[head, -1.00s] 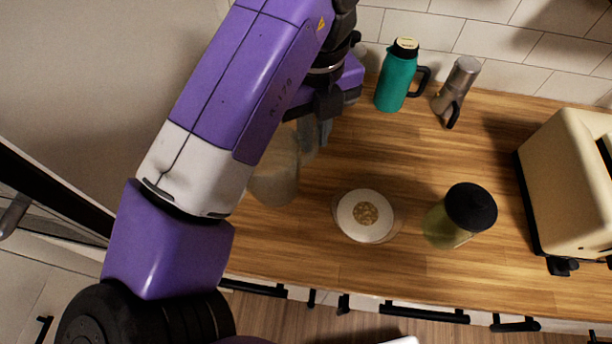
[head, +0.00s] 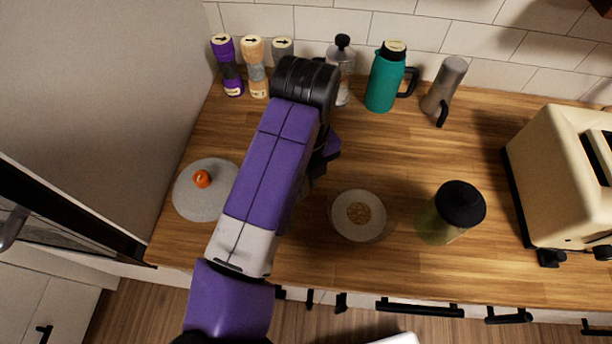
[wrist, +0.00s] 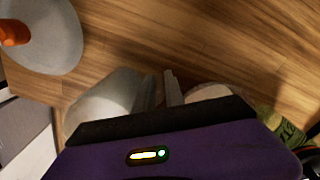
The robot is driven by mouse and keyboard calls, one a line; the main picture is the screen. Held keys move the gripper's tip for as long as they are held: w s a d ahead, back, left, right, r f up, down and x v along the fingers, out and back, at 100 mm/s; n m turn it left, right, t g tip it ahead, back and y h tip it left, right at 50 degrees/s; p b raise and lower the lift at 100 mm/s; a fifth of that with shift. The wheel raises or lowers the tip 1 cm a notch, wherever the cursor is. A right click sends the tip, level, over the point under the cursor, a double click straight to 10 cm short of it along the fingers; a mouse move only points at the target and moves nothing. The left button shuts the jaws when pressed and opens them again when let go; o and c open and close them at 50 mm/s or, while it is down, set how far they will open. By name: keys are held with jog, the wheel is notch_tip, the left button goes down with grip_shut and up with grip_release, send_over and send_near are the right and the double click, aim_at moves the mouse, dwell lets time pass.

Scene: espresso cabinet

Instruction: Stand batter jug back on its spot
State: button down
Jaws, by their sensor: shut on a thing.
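The batter jug (wrist: 105,97), pale and whitish, shows in the wrist view just left of my gripper's fingers. My gripper (wrist: 162,88) is shut on it, apparently at its handle side; the exact grip is hard to see. The lower part of the jug is hidden behind the gripper body. In the head view my arm covers the jug and most of the gripper. I cannot tell whether the jug's base touches the counter, and no marked spot for it can be made out.
A grey lid with an orange knob (head: 203,180) lies left of my arm. A bowl (head: 360,228) with flaky contents is to the right, then a black-lidded green jar (head: 461,205) and a toaster (head: 560,170). Shakers, a bottle, a teal jug (head: 384,82) and a moka pot (head: 444,88) line the back.

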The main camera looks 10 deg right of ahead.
jog(key=shift+f, duration=0.15)
jog(key=c, duration=1.4)
grip_release()
notch_tip(320, 180, up, 12)
jog(key=shift+r+b, duration=0.2)
jog(key=shift+b, duration=0.75)
